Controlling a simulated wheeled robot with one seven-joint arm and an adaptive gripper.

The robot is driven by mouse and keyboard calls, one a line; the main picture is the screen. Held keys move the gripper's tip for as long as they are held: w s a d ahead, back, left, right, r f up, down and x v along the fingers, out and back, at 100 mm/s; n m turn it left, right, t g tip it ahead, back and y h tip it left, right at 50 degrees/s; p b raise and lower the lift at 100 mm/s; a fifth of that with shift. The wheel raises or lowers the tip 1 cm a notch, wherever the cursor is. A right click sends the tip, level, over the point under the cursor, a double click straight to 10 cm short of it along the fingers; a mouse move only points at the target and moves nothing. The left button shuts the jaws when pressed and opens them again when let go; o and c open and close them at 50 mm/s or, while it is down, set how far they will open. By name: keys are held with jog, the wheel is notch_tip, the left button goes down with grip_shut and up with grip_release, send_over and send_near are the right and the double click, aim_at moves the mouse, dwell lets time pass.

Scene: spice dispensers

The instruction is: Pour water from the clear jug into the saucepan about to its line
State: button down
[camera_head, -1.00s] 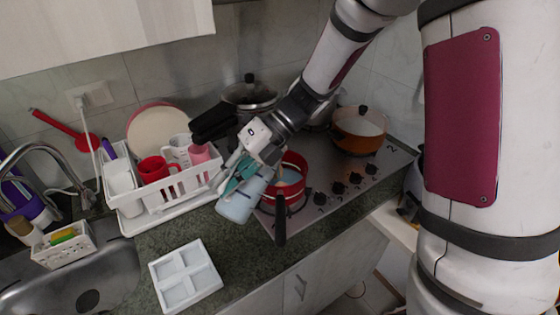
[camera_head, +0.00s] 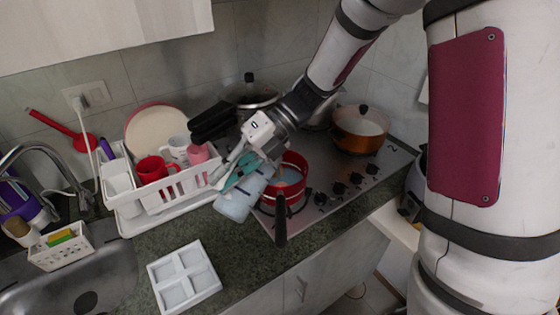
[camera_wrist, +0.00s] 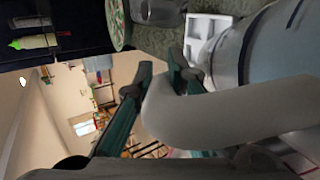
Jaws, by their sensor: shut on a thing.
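The clear jug (camera_head: 237,203) is tilted beside the red saucepan (camera_head: 291,190), with its upper end toward the pan. My gripper (camera_head: 243,174) is shut on the jug's handle, which also shows large between the green fingers in the wrist view (camera_wrist: 195,120). The jug's pale blue body fills the right of the wrist view. The saucepan stands on the hob with its dark handle pointing to the front. Some pale blue shows inside the pan. The jug and gripper partly hide the pan's left side, and I cannot make out its line or a stream.
A white dish rack (camera_head: 160,204) with cups and a plate stands left of the jug. A white divided tray (camera_head: 184,278) lies on the counter in front. A lidded copper pot (camera_head: 358,133) and a dark lidded pot (camera_head: 249,92) stand behind. The sink is at far left.

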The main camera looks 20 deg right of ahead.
aim_at(221, 207)
jog(key=shift+w+d+r+y+b, duration=0.15)
jog(key=shift+r+y+b, duration=0.15)
jog(key=shift+r, duration=0.25)
dwell(1.6)
jog(key=f+h+p, duration=0.1)
jog(key=s+a+f+t+h+p, duration=0.1)
jog(key=f, duration=0.1)
jog(key=f+h+p, duration=0.1)
jog(key=f, duration=0.1)
jog(key=shift+s+a+f+n+t, duration=0.1)
jog(key=shift+s+a+n+t, duration=0.2)
jog(key=shift+s, duration=0.05)
jog(key=shift+w+f, duration=0.2)
jog(key=shift+f, duration=0.05)
jog(key=shift+s+a+f+t+h+p, duration=0.3)
jog(key=shift+f+h+p, duration=0.15)
jog(key=shift+f+h, duration=0.1)
notch_tip(221, 207, down, 6)
jog(key=s+a+n+t+h+p, duration=0.1)
jog(key=s+a+t+h+p, duration=0.1)
jog(key=t+h+p, duration=0.2)
jog(key=shift+a+n+h+p, duration=0.2)
jog(key=shift+n+h+p, duration=0.2)
jog(key=shift+h+p, duration=0.65)
jog(key=shift+w+t, duration=0.1)
jog(key=shift+t, duration=0.2)
